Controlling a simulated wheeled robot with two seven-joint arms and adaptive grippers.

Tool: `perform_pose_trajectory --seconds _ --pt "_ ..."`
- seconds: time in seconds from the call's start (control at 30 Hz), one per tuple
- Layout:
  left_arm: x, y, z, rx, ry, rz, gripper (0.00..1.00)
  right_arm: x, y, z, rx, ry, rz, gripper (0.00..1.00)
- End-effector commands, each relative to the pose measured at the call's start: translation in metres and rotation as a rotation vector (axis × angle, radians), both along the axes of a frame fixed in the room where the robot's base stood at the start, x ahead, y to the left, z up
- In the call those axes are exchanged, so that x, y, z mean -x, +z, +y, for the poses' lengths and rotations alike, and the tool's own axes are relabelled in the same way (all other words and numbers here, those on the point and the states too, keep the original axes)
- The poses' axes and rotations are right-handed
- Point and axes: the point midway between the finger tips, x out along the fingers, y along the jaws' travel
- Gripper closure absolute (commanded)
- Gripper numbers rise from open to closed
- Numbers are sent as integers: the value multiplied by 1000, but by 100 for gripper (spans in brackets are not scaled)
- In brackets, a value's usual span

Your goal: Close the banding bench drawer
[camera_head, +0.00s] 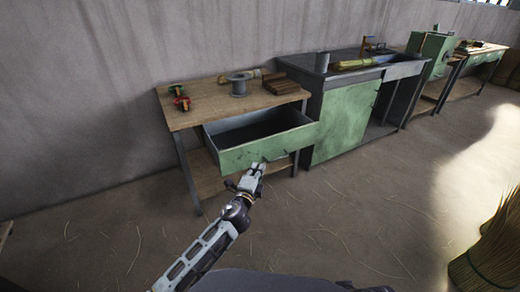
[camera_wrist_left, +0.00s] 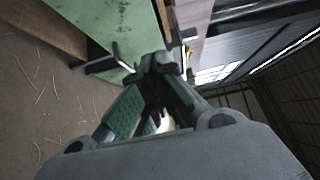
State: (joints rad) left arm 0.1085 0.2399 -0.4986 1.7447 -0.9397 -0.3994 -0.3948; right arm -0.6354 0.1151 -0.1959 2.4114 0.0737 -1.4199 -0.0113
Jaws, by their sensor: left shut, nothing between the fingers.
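The banding bench (camera_head: 200,109) has a wooden top and dark metal legs. Its green drawer (camera_head: 268,146) is pulled out, and its dark empty inside shows. My left gripper (camera_head: 257,167) is shut and empty, at the lower middle of the drawer's front. In the left wrist view the gripper (camera_wrist_left: 160,68) is in front of a green panel (camera_wrist_left: 112,28) with a thin metal handle (camera_wrist_left: 122,58) close to the fingers. I cannot tell whether the fingers touch the drawer. My right gripper is not in view.
Red and green tools (camera_head: 179,98), a grey spool (camera_head: 238,84) and wooden blocks (camera_head: 281,84) sit on the bench top. A green cabinet with a sink (camera_head: 345,122) stands to the right. Straw bundles (camera_head: 492,253) are at the lower right. The floor before the bench is clear.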

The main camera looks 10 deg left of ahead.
Motion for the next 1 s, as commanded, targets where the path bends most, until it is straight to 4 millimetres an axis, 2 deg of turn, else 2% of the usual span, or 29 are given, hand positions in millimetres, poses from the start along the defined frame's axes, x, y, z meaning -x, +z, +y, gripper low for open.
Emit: perform_pose_trajectory --seconds 0.27,1.0 --pt "-11 0 -2 1 0 -1 100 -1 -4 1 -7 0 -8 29" --pt "-69 -1 -11 0 0 0 100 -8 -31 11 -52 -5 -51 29"
